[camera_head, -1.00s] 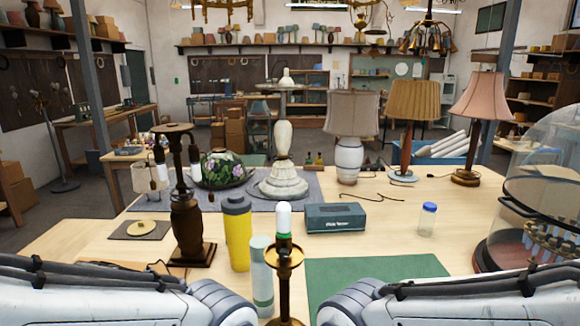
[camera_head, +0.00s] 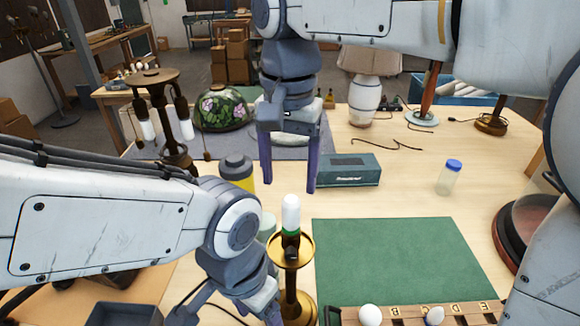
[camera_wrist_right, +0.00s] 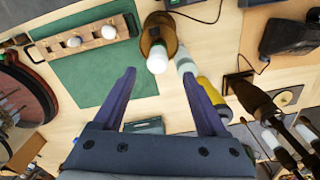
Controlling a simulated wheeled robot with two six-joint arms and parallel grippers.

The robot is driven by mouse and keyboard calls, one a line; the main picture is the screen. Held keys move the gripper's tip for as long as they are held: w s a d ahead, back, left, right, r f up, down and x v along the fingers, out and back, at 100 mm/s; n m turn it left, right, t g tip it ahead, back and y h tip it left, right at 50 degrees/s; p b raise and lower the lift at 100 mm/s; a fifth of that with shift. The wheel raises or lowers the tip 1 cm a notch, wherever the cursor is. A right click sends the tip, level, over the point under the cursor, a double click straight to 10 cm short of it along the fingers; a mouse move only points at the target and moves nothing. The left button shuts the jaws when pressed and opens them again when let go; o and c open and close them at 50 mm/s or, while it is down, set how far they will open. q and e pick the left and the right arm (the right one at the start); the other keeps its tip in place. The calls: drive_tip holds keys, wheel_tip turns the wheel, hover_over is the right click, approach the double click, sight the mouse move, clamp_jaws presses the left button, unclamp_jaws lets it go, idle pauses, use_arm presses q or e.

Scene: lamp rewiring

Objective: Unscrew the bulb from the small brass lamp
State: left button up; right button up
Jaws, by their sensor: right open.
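The small brass lamp (camera_head: 290,252) stands upright at the front of the table, with a white bulb (camera_head: 290,213) in its socket above a green band. In the right wrist view the bulb (camera_wrist_right: 157,57) shows just beyond and between the fingertips, with the lamp's brass dish (camera_wrist_right: 160,32) behind it. My right gripper (camera_head: 289,190) is open and empty, fingers pointing down, above and apart from the bulb. My left gripper (camera_head: 262,312) is low beside the lamp's stem. Its fingertips are partly hidden, so I cannot tell whether they grip the stem.
A green mat (camera_head: 395,258) lies right of the lamp, with a wooden rack (camera_head: 400,315) of bulbs in front. A yellow bottle (camera_head: 238,172) and a pale green one stand close behind my left arm. A teal box (camera_head: 347,170) and a blue-capped jar (camera_head: 450,178) stand farther back.

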sight(291, 215)
wheel_tip(291, 215, down, 10)
drive_tip(key=shift+s+d+r+p, duration=0.15)
drive_tip(key=shift+r+p, duration=0.1)
drive_tip(key=shift+p, duration=0.25)
clamp_jaws()
drive_tip(key=c, duration=0.8)
unclamp_jaws()
clamp_jaws()
drive_tip(key=shift+r+n+p, duration=0.15)
drive_tip(key=shift+n+p, duration=0.25)
drive_tip(key=shift+n, duration=0.6)
drive_tip(key=n, duration=0.3)
drive_tip(key=shift+p, duration=0.35)
drive_tip(key=shift+n, duration=1.5)
